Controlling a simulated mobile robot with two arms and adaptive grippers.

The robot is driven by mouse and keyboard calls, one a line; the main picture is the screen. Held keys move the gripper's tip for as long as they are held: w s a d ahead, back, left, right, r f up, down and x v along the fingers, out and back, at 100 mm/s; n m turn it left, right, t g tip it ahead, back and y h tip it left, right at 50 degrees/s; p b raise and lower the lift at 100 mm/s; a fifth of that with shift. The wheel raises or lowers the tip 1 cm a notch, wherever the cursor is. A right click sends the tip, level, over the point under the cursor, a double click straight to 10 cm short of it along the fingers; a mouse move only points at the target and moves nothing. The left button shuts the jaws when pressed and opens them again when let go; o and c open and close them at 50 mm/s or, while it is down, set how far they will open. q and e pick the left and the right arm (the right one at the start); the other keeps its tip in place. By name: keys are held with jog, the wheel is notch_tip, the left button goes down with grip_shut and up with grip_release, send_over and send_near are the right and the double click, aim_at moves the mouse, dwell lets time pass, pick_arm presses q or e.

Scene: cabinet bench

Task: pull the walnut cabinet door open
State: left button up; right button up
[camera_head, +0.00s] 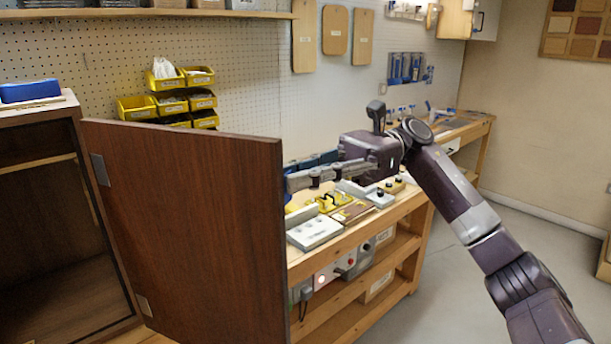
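The walnut cabinet door (195,230) stands swung wide open, a dark reddish-brown panel with its hinge plates on the left edge. The cabinet (40,117) at the left shows a dark open inside with a shelf. My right gripper (291,183) comes in from the right, its fingers pointing left at the door's free edge. The fingertips end at or behind that edge, so I cannot tell whether they are shut on a handle or touching the door. No handle shows on the side I see. My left gripper is out of view.
A wooden workbench (380,225) with tools and a white box (314,230) stands behind the door and under my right arm. Yellow bins (137,107) hang on the pegboard (240,60). A blue object (30,91) lies on the cabinet. Open floor (440,290) is at right.

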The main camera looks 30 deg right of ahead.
jog(key=shift+o, duration=0.7)
jog(key=shift+w+a+r, duration=0.1)
jog(key=shift+w+a, duration=0.2)
jog(key=shift+s, duration=0.1)
jog(key=shift+d, duration=0.1)
jog(key=w+d, duration=0.2)
jog(key=d, duration=0.9)
jog(key=shift+d, duration=0.4)
jog(key=shift+w, duration=0.1)
